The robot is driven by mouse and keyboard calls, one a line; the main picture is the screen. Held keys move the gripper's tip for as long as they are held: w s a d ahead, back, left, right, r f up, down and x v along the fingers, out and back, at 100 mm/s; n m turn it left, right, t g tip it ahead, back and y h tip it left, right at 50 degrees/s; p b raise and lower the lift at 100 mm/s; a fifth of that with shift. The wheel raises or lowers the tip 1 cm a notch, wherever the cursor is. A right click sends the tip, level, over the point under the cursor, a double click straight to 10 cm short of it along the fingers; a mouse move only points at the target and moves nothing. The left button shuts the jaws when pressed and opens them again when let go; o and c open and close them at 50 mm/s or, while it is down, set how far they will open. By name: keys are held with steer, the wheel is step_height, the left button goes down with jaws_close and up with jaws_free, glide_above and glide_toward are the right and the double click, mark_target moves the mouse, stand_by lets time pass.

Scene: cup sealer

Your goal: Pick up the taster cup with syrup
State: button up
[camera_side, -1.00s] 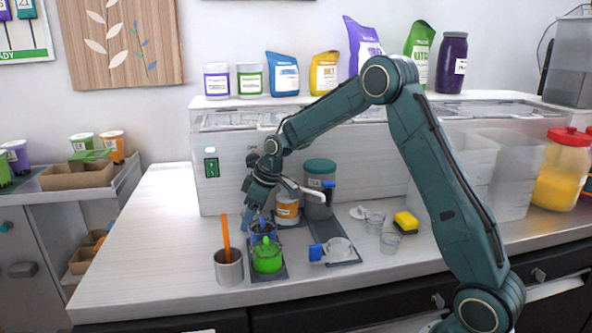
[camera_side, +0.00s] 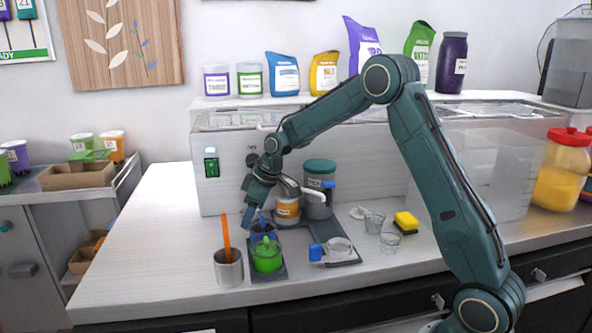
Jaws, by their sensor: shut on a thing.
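My gripper (camera_side: 257,221) points down at the near left of the counter, its blue fingers close together. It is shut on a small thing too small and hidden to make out. A blue container (camera_side: 264,231) is directly beneath and beside the fingertips, partly covered by them. A clear jar of bright green syrup (camera_side: 267,259) stands just in front, with something green sticking up from its top. I cannot tell which small shape at the fingers is the taster cup.
A grey metal cup (camera_side: 229,270) with an orange stick stands left of the green jar. An orange-labelled jar (camera_side: 287,210) and a grey canister (camera_side: 319,190) stand close behind. The left counter is clear.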

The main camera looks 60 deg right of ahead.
step_height(320, 180, up, 20)
steer(key=shift+f, duration=0.15)
stand_by(0.5)
steer(key=shift+s+f, duration=0.1)
stand_by(0.5)
